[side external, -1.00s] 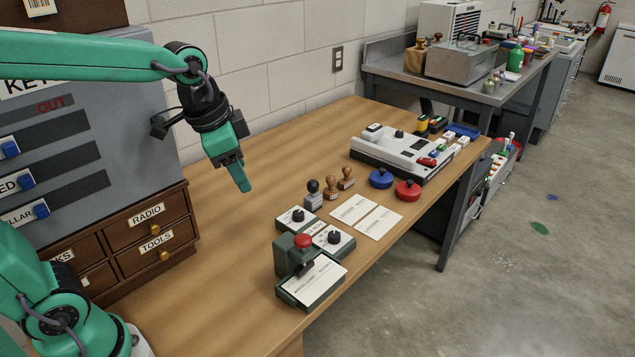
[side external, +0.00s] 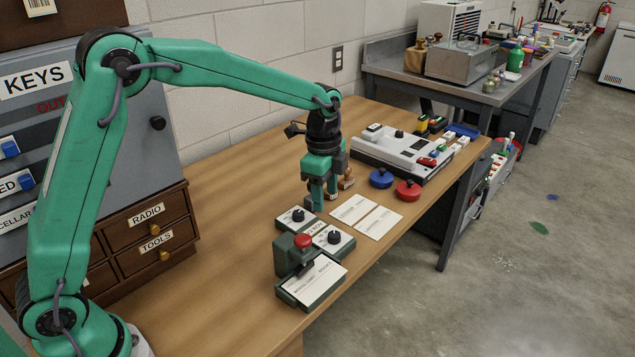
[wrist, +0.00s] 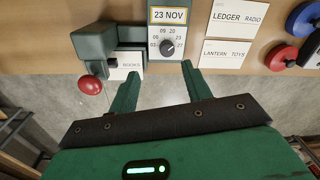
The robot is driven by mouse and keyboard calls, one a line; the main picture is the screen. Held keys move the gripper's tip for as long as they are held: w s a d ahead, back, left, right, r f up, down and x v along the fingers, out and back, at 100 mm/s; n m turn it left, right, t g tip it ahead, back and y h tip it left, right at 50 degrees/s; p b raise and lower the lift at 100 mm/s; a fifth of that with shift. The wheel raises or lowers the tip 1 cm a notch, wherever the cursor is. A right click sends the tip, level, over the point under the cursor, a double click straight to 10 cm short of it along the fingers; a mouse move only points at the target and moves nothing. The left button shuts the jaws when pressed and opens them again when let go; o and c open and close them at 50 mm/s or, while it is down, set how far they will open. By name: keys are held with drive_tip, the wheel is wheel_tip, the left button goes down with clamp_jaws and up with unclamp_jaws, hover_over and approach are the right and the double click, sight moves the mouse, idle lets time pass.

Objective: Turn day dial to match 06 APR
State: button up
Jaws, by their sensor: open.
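The day dial (wrist: 167,46) is a black knob on a white plate ringed with numbers, including 03, 06, 09, 20, 23 and 27. The window (wrist: 168,15) above it reads 23 NOV. The side external view shows two similar dark knobs, a near one (side external: 333,237) and a far one (side external: 298,215). The knob's pointer is too small to read. My gripper (side external: 322,202) is open and empty, pointing down above the desk just behind the dials. In the wrist view its fingers (wrist: 160,70) spread apart below the dial in the picture, not touching it.
A green press (side external: 293,254) with a red knob (side external: 302,241) stands beside the dials, holding a card (side external: 315,281). Two cards (side external: 352,209) lie to the right, with blue (side external: 381,179) and red (side external: 408,191) round pads beyond. Bare desk (side external: 225,225) lies to the left.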

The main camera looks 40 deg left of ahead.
sight(334, 234)
drive_tip(key=shift+m+g, duration=0.3)
drive_tip(key=shift+m, duration=0.5)
drive_tip(key=w+f, duration=0.1)
drive_tip(key=f, duration=0.1)
drive_tip(key=w+d+f, duration=0.1)
drive_tip(key=shift+d+f, duration=0.1)
drive_tip(key=shift+f, duration=0.25)
drive_tip(key=shift+f, duration=3.9)
drive_tip(key=c, duration=1)
